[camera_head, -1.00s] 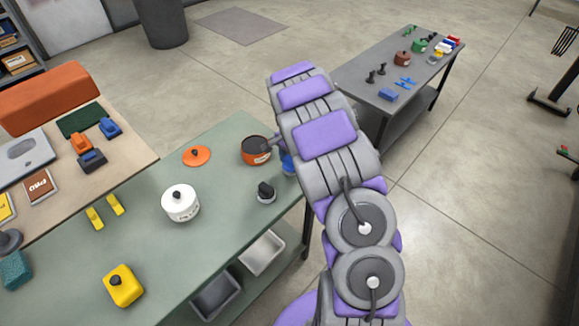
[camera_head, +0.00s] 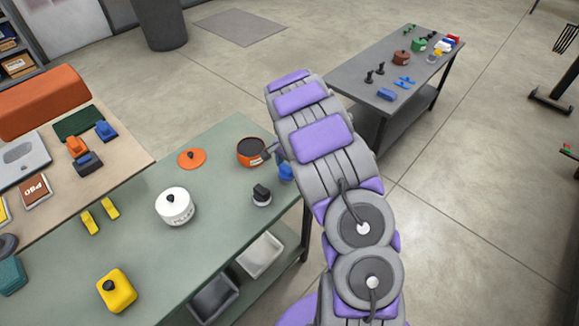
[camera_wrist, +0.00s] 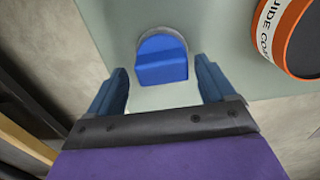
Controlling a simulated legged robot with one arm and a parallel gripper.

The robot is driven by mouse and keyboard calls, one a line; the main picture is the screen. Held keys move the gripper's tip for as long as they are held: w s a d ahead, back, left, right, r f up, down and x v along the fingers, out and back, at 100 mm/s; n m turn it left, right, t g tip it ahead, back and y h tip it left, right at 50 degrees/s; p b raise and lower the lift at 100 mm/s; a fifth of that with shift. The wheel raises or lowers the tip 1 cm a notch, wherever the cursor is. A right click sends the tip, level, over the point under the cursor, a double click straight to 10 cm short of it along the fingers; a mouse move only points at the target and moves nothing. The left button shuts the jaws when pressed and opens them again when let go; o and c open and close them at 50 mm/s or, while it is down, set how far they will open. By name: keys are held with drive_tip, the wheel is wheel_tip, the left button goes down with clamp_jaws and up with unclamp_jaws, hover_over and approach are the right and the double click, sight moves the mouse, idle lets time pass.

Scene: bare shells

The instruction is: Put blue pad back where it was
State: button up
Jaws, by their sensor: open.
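A blue block-like thing (camera_wrist: 162,62), which I take to be the blue pad, has a rounded back and a stepped front. It rests on the green table top (camera_wrist: 105,12) near its edge. My gripper (camera_wrist: 162,85) is open, its two blue-grey fingers spread on either side of the block's near end, with a gap showing between. No contact is visible. In the head view the block (camera_head: 286,172) shows partly behind my arm, beside the orange pot (camera_head: 251,153); my gripper is hidden there.
The orange pot (camera_wrist: 290,35) stands close to the right of my gripper. A black-topped small jar (camera_head: 261,196), white pot (camera_head: 175,206) and orange lid (camera_head: 191,158) are on the green table. A grey table (camera_head: 345,75) with small things stands behind. Open floor lies right.

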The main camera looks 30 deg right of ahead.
sight(286, 167)
drive_tip(key=r, duration=0.2)
drive_tip(key=a+r+p, duration=0.1)
drive_tip(key=r, duration=0.3)
drive_tip(key=shift+a, duration=0.25)
wheel_tip(286, 167, up, 6)
drive_tip(key=d+p, duration=0.1)
drive_tip(key=p, duration=0.1)
drive_tip(key=s+a+r+n, duration=0.3)
drive_tip(key=s+a+r, duration=0.25)
drive_tip(key=s, duration=0.35)
drive_tip(key=s+a+r+n, duration=0.3)
drive_tip(key=s+a+r, duration=0.1)
drive_tip(key=s+r, duration=0.4)
drive_tip(key=s+a+n+g, duration=0.1)
drive_tip(key=s+a+n, duration=0.2)
drive_tip(key=s, duration=0.8)
drive_tip(key=s+a+n, duration=0.4)
drive_tip(key=s+n, duration=0.1)
drive_tip(key=s, duration=0.7)
drive_tip(key=shift+a+g, duration=0.15)
drive_tip(key=shift+g, duration=0.25)
drive_tip(key=shift+w, duration=0.1)
